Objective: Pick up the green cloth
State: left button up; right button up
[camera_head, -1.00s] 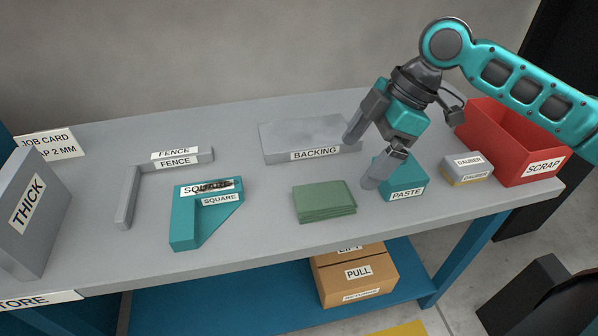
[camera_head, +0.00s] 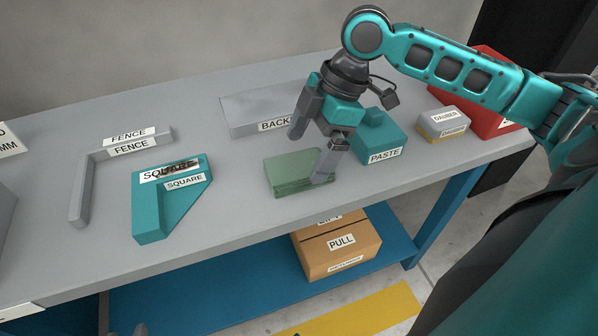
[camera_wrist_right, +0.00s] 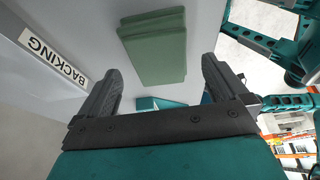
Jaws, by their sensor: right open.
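The green cloth (camera_head: 290,176) lies folded in a flat stack on the grey bench top, near its front edge. My right gripper (camera_head: 308,160) is open, its two fingers apart, just above the cloth. One finger hides part of the cloth's right side in the head view. In the right wrist view the cloth (camera_wrist_right: 155,47) shows beyond the open, empty fingers of the right gripper (camera_wrist_right: 162,80). I cannot tell whether a finger touches the cloth.
The grey backing block (camera_head: 245,112) stands behind the cloth. The teal paste box (camera_head: 384,142) is close on its right, with the dauber (camera_head: 444,125) and red scrap bin (camera_head: 490,75) beyond. The teal square (camera_head: 160,212) and grey fence (camera_head: 85,190) are left.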

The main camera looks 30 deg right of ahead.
aim_at(300, 165)
jog(key=x, duration=0.3)
jog(key=shift+a+b, duration=0.15)
jog(key=shift+b, duration=0.15)
pick_arm(q)
jog(key=shift+w+f, duration=0.3)
jog(key=shift+f, duration=0.1)
pick_arm(e)
jog(key=shift+c, duration=0.3)
jog(key=c, duration=1)
pick_arm(q)
jog(key=shift+s+f, duration=0.2)
pick_arm(e)
jog(key=shift+r, duration=0.1)
